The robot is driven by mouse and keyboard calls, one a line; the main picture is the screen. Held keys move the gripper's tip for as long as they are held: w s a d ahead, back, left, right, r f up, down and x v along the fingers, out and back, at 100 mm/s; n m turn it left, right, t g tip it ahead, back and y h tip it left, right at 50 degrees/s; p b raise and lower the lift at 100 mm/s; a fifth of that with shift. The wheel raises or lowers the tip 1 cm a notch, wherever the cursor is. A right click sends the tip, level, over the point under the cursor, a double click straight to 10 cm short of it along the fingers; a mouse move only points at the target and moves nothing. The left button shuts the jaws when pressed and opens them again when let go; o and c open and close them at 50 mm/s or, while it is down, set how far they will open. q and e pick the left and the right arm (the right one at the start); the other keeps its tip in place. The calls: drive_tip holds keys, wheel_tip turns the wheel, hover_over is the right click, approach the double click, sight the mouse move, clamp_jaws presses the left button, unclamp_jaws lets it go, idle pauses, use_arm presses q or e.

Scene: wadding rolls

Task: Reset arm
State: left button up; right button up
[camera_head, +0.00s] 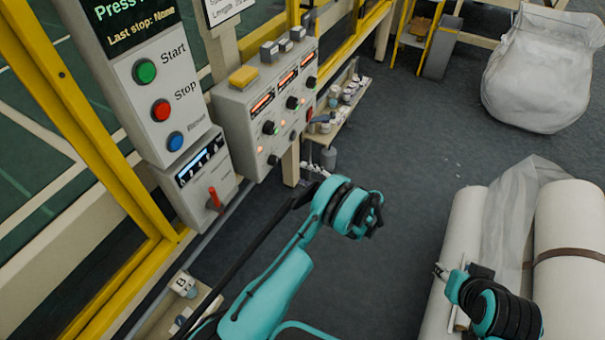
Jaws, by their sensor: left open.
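My left arm, teal and black, reaches up from the lower middle of the head view. Its black gripper (374,213) is at the far end, held over the dark floor in front of the control panels. It is open, and I see nothing in it. It is clear of the buttons. My right arm shows at the lower right as a teal and black end (492,307) over the white wadding rolls. Whether its jaws are open or shut is not clear.
A panel with green, red and blue buttons (161,109) and a grey control box (268,104) stand at left by yellow frames. White rolls (570,222) lie at right. A large plastic-wrapped bundle (540,75) stands behind. The dark floor (420,130) between is clear.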

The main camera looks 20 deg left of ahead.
idle(0.3)
use_arm(q)
wheel_tip(320, 180, up, 11)
drive_tip(key=w+a+m+t+h, duration=0.1)
drive_tip(key=a+t+h, duration=0.1)
drive_tip(key=h, duration=0.3)
drive_tip(key=s+r+h, duration=0.4)
drive_tip(key=s+r, duration=0.2)
drive_tip(key=r, duration=0.1)
drive_tip(key=s+d+r+n+t+h, duration=0.1)
drive_tip(key=s+d+h, duration=0.3)
drive_tip(key=s, duration=0.7)
drive_tip(key=s+d+r+n+t+h, duration=0.1)
drive_tip(key=s+d+h, duration=0.4)
drive_tip(key=s, duration=0.6)
drive_tip(key=d+n+t, duration=0.1)
drive_tip(key=d+t, duration=0.1)
drive_tip(key=shift+s+d+n, duration=0.25)
drive_tip(key=shift+d+n, duration=0.1)
drive_tip(key=shift+n, duration=0.05)
